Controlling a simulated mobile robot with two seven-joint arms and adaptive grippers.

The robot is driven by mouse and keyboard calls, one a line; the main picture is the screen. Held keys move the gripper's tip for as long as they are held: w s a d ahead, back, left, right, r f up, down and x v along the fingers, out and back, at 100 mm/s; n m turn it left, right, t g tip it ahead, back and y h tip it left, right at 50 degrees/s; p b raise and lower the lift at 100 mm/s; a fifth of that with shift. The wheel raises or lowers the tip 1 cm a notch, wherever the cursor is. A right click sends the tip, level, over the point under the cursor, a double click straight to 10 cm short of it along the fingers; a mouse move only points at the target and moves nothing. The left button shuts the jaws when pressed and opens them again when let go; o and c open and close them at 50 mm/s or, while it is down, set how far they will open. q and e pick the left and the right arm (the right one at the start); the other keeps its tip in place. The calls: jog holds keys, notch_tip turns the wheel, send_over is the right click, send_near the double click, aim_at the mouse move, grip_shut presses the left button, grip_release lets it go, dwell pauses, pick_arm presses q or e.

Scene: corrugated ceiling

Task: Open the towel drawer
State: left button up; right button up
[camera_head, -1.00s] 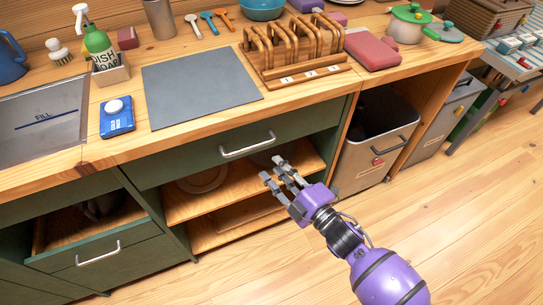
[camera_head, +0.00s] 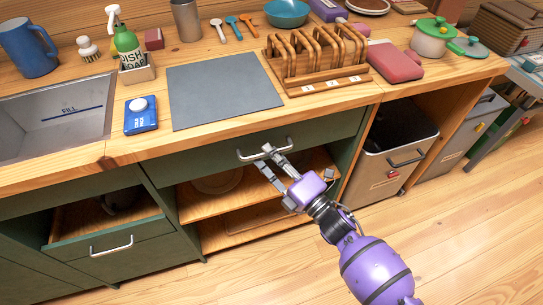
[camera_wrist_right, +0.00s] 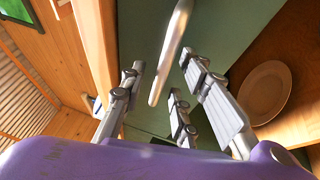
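A wide green drawer front (camera_head: 210,161) sits closed under the counter and has a silver bar handle (camera_head: 252,153). No label on it shows that it is the towel drawer. My right gripper (camera_head: 268,157) is at the right half of this handle. In the right wrist view the handle (camera_wrist_right: 170,52) runs between the spread fingers of the open gripper (camera_wrist_right: 161,68), near their tips. I see a gap on both sides, so the fingers are not closed on it. My left gripper is not in view.
Open shelves with a plate (camera_head: 218,183) lie below the drawer. A lower-left drawer (camera_head: 130,262) has its own handle. A bin (camera_head: 375,170) stands right of the shelves. The counter above holds a grey mat (camera_head: 222,95) and a wooden rack (camera_head: 318,88). The floor in front is clear.

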jog(key=shift+c, duration=0.5)
grip_shut()
pick_arm(q)
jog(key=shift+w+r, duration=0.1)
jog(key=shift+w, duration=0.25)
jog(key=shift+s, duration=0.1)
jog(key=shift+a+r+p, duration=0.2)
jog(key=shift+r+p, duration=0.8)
jog(key=shift+p, duration=0.15)
pick_arm(e)
jog(key=s+d, duration=0.3)
jog(key=s, duration=0.7)
jog(key=s+d, duration=0.3)
jog(key=s, duration=0.7)
jog(key=s+d, duration=0.3)
jog(key=s, duration=0.7)
jog(key=shift+d, duration=0.3)
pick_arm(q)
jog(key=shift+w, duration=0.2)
